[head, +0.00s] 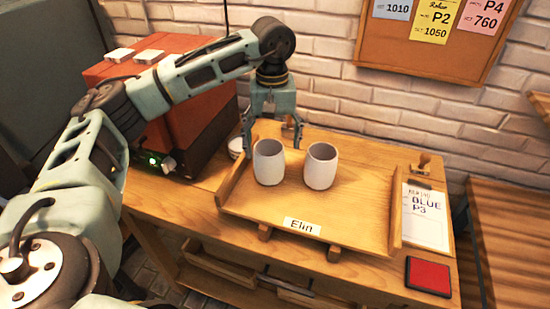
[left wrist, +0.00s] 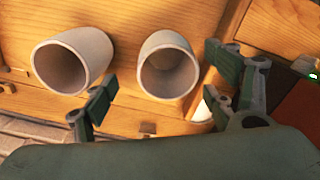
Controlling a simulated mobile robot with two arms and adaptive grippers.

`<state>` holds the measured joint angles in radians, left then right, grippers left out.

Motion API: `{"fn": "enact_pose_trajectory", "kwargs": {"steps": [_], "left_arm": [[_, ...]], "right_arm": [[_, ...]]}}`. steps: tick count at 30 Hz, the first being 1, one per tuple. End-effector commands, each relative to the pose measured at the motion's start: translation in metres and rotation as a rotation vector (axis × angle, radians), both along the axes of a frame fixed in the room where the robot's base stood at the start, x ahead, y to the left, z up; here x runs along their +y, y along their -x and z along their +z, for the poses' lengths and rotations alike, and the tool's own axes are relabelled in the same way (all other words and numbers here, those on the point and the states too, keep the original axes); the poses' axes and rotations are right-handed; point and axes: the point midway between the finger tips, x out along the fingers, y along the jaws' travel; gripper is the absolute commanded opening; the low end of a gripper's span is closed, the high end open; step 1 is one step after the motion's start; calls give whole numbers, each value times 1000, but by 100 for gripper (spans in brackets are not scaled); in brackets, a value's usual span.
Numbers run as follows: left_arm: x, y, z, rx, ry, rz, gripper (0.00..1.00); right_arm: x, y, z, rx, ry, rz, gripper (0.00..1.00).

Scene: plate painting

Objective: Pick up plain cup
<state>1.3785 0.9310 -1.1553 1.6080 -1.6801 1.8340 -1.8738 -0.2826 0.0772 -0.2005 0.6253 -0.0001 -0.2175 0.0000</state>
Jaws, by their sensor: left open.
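Two plain pale grey-white cups stand upright on a wooden tray (head: 345,218) labelled "Elin". The left cup (head: 269,163) and the right cup (head: 320,167) show no visible markings. My left gripper (head: 271,138) is open and empty, just behind and above the left cup, fingers pointing down. In the left wrist view (left wrist: 160,90) the left cup (left wrist: 168,68) lies between the spread fingers, apart from them. The right cup (left wrist: 73,62) is outside the fingers, beyond the left one. My right gripper is not in view.
A small white item (head: 236,147) sits behind the tray's left wall. A red-brown box (head: 185,90) stands at the left. At the right are a clipboard (head: 425,218) reading "BLUE P3" and a red pad (head: 428,276). The tray's front and right are clear.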

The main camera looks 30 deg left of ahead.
Motion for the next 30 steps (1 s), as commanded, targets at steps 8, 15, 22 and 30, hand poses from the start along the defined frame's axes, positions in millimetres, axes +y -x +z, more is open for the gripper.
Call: {"fn": "enact_pose_trajectory", "kwargs": {"steps": [8,15,22,30], "left_arm": [[3,2,-30,4,-1,0,78],[6,3,-65,4,-1,0,78],[6,2,-74,1,1,-1,78],[6,2,-74,1,1,-1,63]], "right_arm": [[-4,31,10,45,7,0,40],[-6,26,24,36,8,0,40],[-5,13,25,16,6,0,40],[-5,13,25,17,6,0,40]]}}
